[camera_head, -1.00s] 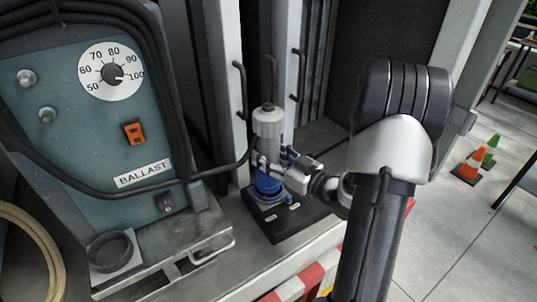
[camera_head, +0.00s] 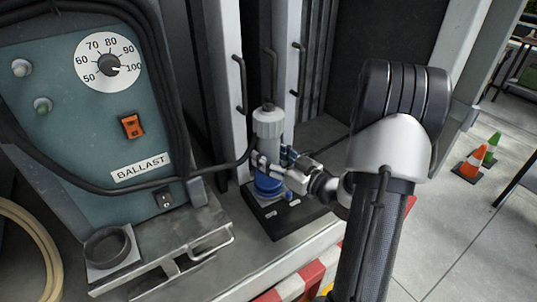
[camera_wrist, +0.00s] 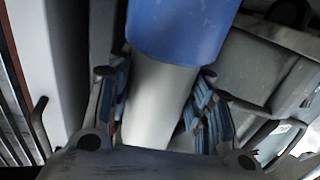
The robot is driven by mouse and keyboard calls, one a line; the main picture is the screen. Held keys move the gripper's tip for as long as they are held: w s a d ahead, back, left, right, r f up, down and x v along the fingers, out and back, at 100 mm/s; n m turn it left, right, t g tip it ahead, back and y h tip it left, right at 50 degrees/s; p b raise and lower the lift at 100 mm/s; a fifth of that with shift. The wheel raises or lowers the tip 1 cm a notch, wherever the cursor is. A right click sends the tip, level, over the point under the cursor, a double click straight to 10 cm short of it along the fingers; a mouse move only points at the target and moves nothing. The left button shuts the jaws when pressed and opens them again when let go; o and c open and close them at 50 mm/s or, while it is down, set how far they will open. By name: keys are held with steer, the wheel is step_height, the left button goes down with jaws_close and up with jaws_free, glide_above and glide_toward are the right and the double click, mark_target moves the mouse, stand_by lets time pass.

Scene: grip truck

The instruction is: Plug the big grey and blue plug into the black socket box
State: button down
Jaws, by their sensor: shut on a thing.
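The big grey and blue plug (camera_head: 268,124) stands roughly upright over the black socket box (camera_head: 290,222), its blue end down at the box's blue round socket. I cannot tell how deep it sits there. My gripper (camera_head: 275,165) is shut around the plug's grey body from the right. In the wrist view the plug (camera_wrist: 160,92) runs between my two fingers (camera_wrist: 160,110), its blue part at the top of the picture. The socket box is not clearly seen in the wrist view.
A teal ballast panel (camera_head: 75,140) with a dial stands at the left, a metal step (camera_head: 165,245) below it. White posts with black handles (camera_head: 240,85) rise behind the plug. A red and white striped edge (camera_head: 300,283) runs in front. Cones (camera_head: 472,163) stand on the floor at right.

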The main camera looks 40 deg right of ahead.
mark_target(277, 148)
steer(key=shift+f+b, duration=0.3)
steer(key=shift+f, duration=0.2)
steer(key=c, duration=0.7)
jaws_free()
steer(key=o, duration=0.3)
steer(key=shift+r, duration=0.1)
steer(key=shift+r+p, duration=1.95)
steer(key=shift+r, duration=0.45)
